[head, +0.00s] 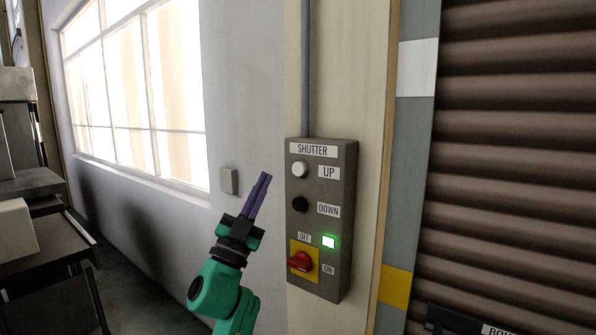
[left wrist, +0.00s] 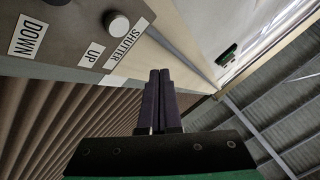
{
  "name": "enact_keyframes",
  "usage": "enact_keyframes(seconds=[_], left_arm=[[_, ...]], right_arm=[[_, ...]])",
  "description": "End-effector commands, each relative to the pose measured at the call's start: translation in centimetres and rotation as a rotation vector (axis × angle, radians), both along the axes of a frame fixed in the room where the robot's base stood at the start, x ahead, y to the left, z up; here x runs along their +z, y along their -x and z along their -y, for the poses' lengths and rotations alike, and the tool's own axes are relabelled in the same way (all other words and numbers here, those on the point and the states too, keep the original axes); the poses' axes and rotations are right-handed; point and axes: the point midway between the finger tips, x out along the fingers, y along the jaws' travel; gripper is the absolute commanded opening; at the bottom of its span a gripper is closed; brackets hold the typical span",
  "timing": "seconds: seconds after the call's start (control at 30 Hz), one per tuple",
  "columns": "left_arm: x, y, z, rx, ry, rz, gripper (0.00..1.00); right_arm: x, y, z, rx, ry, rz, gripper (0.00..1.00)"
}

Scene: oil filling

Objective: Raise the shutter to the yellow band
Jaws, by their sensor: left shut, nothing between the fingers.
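The shutter (head: 510,150) is brown and ribbed, and fills the right side of the head view. A yellow band (head: 395,287) marks the grey post beside it, with a white band (head: 417,68) higher up. The shutter control box (head: 343,225) has a white UP button (head: 300,170), a black DOWN button (head: 300,204), a lit green lamp (head: 329,241) and a red rotary switch (head: 300,262). My left gripper (head: 265,177) is shut and empty, just left of the box, pointing up. In the left wrist view the UP button (left wrist: 117,23) is left of the fingers. My right gripper is not in view.
A grey conduit (head: 305,70) runs up from the box. A small wall plate (head: 228,181) and a bright window (head: 135,85) are on the left wall. Dark furniture (head: 40,182) stands at the far left. A labelled dark object (head: 470,325) sits at the bottom right.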

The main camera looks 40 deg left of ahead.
Motion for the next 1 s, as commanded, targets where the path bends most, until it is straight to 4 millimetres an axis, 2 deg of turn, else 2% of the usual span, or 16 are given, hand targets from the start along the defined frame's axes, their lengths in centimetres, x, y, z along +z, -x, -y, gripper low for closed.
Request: enact_keyframes(seconds=[0.5, 0.67, 1.0], left_arm=[[-0.2, -7.1, -0.1, -0.002, 0.003, 0.000, 0.00], [0.0, -7.9, -0.2, -0.001, 0.001, -0.001, 0.00], [0.0, -7.9, -0.1, 0.000, 0.000, -0.001, 0.00]], right_arm=[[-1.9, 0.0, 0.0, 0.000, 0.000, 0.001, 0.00], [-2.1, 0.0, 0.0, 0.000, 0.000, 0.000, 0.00], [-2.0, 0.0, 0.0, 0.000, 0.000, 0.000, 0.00]])
